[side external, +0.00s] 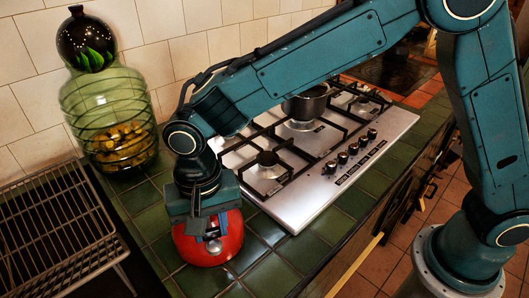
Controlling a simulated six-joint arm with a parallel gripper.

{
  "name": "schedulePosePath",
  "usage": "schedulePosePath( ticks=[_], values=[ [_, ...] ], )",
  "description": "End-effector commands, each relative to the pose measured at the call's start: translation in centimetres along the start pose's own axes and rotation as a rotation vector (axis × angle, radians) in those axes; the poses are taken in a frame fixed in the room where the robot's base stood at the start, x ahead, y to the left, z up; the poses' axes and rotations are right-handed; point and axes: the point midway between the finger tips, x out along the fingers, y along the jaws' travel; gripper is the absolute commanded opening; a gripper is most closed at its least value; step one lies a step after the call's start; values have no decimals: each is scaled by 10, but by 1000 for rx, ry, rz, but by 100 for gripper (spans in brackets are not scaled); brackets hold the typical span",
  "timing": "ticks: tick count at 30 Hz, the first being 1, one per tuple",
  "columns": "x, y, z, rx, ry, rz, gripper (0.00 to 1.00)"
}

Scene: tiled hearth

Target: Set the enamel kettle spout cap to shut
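The red enamel kettle (226,247) stands on the green tiles in front of the hob, at the lower middle of the side external view. My gripper (205,232) points down right over it and covers its top. A small grey metal piece shows at the kettle's front near the fingertips; I cannot tell if it is the spout cap or part of a finger. The cap's position, open or shut, cannot be made out. Whether my fingers touch or hold anything is hidden.
A steel gas hob (300,205) with black grates lies right of the kettle, with a dark pot (306,104) on it. A green glass jar (112,110) stands behind left. A wire rack (60,235) lies at left. Green tiles are free around the kettle's front.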

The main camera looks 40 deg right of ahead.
Motion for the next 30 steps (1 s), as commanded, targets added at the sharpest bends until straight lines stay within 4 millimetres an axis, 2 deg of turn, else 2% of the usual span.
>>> schedulePosePath(
  ticks=[18,27,28,30],
  values=[
    [0,0,5,-1,127,-1,8],
    [0,0,4,1,134,-1,8],
    [0,0,4,1,134,-1,32],
    [0,0,4,1,133,-1,46]
  ],
)
